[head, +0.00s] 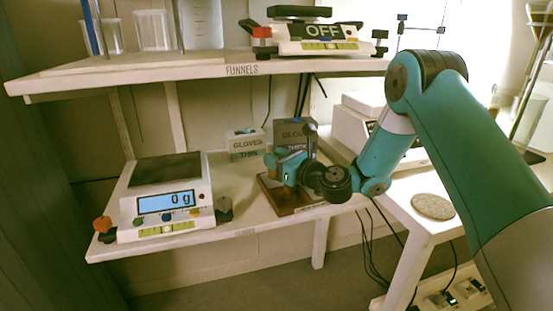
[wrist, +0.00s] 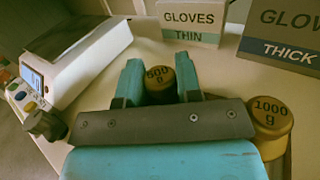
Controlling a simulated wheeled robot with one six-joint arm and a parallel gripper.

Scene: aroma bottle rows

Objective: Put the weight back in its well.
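My gripper (head: 284,168) is low over the brown wooden block (head: 275,199) on the lower shelf. In the wrist view its two teal fingers (wrist: 160,72) stand close on both sides of a dark brass weight (wrist: 159,80) marked 500 g, and look shut on it. The weight is upright; its base and whatever is under it are hidden by the gripper. A larger brass weight (wrist: 271,118) marked 1000 g stands to the right, partly covered by the gripper. The wells do not show clearly.
A balance (head: 166,196) reading 0 g stands left on the lower shelf, its pan (head: 166,169) empty. A THIN gloves box (head: 246,146) and a THICK gloves box (head: 294,133) stand behind the block. The upper shelf (head: 200,70) hangs above.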

